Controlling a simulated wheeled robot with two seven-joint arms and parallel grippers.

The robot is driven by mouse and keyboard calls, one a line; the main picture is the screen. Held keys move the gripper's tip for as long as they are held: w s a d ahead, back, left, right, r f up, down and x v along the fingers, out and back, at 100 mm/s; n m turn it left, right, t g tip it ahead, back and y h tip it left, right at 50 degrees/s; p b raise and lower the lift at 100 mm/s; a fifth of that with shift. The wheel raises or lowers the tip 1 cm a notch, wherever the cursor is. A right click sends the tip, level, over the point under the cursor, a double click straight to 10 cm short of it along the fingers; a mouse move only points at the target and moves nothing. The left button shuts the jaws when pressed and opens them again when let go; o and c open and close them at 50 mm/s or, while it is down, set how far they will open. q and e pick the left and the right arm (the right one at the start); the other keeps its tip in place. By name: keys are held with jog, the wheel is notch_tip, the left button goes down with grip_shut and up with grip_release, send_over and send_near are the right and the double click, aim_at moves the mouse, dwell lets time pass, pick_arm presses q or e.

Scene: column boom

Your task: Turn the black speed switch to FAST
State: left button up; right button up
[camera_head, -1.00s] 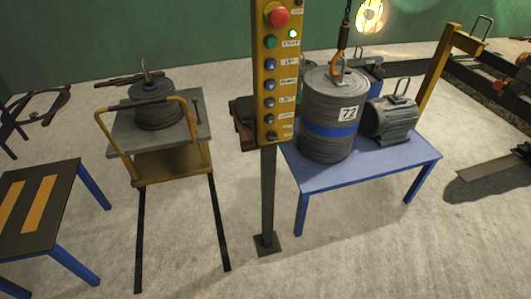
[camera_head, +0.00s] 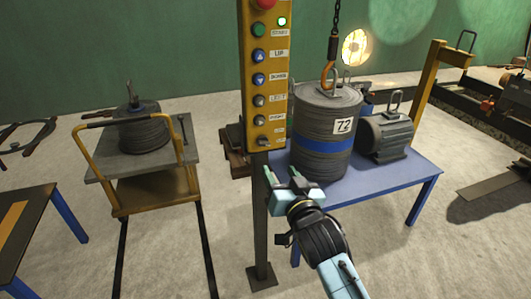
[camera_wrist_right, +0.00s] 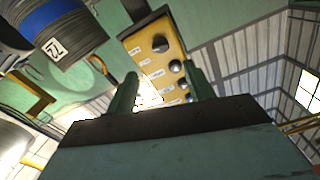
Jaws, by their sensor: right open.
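The yellow control box (camera_head: 247,75) stands on a dark post, its face carrying several buttons with white labels. The black speed switch (camera_head: 264,142) is the lowest control on that face; its label is too small to read. In the right wrist view the black knob (camera_wrist_right: 160,43) shows at the far end of the yellow panel, and its setting cannot be told. My right gripper (camera_head: 282,178) is open and empty, a little below the box and apart from the switch. Its two fingers (camera_wrist_right: 162,88) are spread in the wrist view. My left gripper is out of view.
A grey drum (camera_head: 325,115) marked 72 hangs on or rests under an orange hook, over the blue table (camera_head: 400,172), close right of the box. A motor (camera_head: 387,135) sits beside it. A yellow-handled cart (camera_head: 150,190) stands left. The post (camera_head: 261,220) is below the box.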

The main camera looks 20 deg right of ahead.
aim_at(263, 142)
pick_arm(q)
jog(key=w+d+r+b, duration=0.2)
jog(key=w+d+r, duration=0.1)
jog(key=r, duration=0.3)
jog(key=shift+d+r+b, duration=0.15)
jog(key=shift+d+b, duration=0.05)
jog(key=shift+b, duration=0.15)
pick_arm(e)
jog(key=shift+w+a+f, duration=0.1)
jog(key=shift+w+a, duration=0.05)
jog(key=shift+w, duration=2.7)
jog(key=shift+w+a, duration=0.1)
jog(key=shift+w, duration=2.7)
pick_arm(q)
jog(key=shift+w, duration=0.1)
pick_arm(e)
jog(key=shift+c, duration=0.4)
jog(key=c, duration=0.9)
